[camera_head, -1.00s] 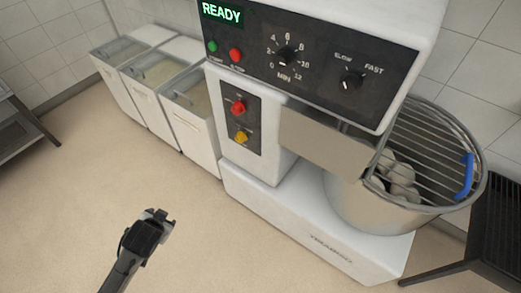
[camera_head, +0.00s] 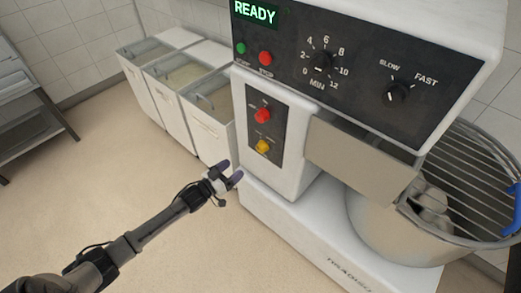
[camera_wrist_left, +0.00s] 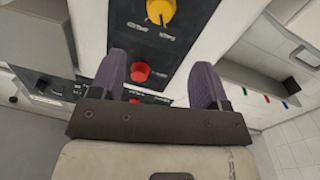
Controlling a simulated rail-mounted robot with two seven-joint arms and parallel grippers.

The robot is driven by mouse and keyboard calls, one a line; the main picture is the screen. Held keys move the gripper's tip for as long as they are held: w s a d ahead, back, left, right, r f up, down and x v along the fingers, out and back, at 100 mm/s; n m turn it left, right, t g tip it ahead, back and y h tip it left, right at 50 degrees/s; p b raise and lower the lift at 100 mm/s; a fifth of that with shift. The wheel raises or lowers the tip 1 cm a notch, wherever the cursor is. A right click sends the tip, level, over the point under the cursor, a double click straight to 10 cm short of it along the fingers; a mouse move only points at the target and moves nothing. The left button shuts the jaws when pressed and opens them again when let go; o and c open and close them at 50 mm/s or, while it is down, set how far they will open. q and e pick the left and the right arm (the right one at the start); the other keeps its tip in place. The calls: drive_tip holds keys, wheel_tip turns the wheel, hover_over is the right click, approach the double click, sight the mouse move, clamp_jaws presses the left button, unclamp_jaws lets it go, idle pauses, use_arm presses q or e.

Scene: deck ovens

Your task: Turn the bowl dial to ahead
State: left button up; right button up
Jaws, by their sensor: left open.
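The mixer's side panel (camera_head: 250,137) carries a red knob (camera_head: 263,115) above a yellow knob (camera_head: 262,146). Their labels are too small to read, so I cannot tell from lettering which is the bowl dial. My left gripper (camera_head: 231,172) is open and empty, below and left of the yellow knob, apart from the panel. In the left wrist view the two dark fingers (camera_wrist_left: 157,82) point toward the panel. The red knob (camera_wrist_left: 140,72) shows between them, and the yellow knob (camera_wrist_left: 160,11) lies at the top. My right gripper is out of view.
The upper panel has a READY display, green and red buttons, a minute dial (camera_head: 322,62) and a slow/fast dial (camera_head: 397,92). The mixer bowl (camera_head: 385,225) with its wire guard stands right. White bins (camera_head: 205,130) stand behind left. The floor in front is clear.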

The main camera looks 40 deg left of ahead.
sight(259, 149)
use_arm(q)
drive_tip(key=w+b, duration=0.1)
drive_tip(key=w, duration=0.2)
drive_tip(key=w+d+b, duration=0.1)
drive_tip(key=w+b, duration=0.1)
drive_tip(key=w, duration=0.2)
drive_tip(key=w+b, duration=0.1)
drive_tip(key=w, duration=0.3)
drive_tip(key=shift+w+d+f, duration=0.1)
drive_tip(key=shift+w+d, duration=0.05)
drive_tip(key=shift+w, duration=0.1)
drive_tip(key=shift+w+d+b, duration=0.15)
drive_tip(key=shift+w+b, duration=0.35)
drive_tip(key=shift+w, duration=0.5)
drive_tip(key=c, duration=0.9)
